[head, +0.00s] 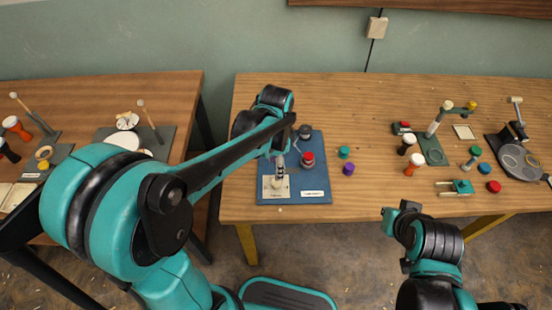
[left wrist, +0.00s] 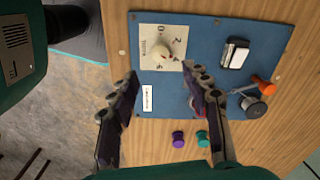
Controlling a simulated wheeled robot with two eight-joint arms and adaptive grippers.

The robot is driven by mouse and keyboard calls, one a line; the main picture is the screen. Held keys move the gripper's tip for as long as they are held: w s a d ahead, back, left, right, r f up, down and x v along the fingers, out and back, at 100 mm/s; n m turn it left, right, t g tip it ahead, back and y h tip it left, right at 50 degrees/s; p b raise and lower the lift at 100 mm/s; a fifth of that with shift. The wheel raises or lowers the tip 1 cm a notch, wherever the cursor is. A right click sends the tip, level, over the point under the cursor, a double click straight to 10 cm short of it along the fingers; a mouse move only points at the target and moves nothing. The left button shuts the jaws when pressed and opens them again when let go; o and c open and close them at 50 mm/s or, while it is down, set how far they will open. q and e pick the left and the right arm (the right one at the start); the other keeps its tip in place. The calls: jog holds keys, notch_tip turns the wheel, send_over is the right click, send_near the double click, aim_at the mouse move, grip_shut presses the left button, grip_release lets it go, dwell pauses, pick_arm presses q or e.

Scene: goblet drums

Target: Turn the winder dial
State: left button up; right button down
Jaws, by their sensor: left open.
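A cream plate with numbers and a pale round dial knob (left wrist: 160,57) lies on a blue board (left wrist: 200,25). In the head view the plate (head: 268,194) is at the board's near left corner, with the knob partly hidden by my left gripper (head: 281,168). In the left wrist view my left gripper (left wrist: 159,72) is open and empty. Its two fingertips lie to either side of the knob in the picture; I see no contact, and the height gap is unclear. My right gripper (head: 400,213) is off the table's front edge, and its jaws are not clear.
The board also carries a red-topped knob (head: 308,159), a dark round part (left wrist: 253,107) and a white-topped block (left wrist: 235,53). Purple (head: 348,169) and teal (head: 344,152) pieces stand to the board's right. Bare wood lies beyond them.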

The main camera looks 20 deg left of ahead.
pick_arm(q)
jog(key=shift+r, duration=1.65)
jog(key=n+p, duration=0.4)
jog(key=n, duration=2.1)
send_over(276, 183)
notch_tip(276, 183, down, 4)
jog(key=shift+s+f, duration=0.1)
jog(key=shift+f, duration=0.2)
notch_tip(276, 183, down, 8)
jog(key=b, duration=0.3)
jog(key=shift+r, duration=0.2)
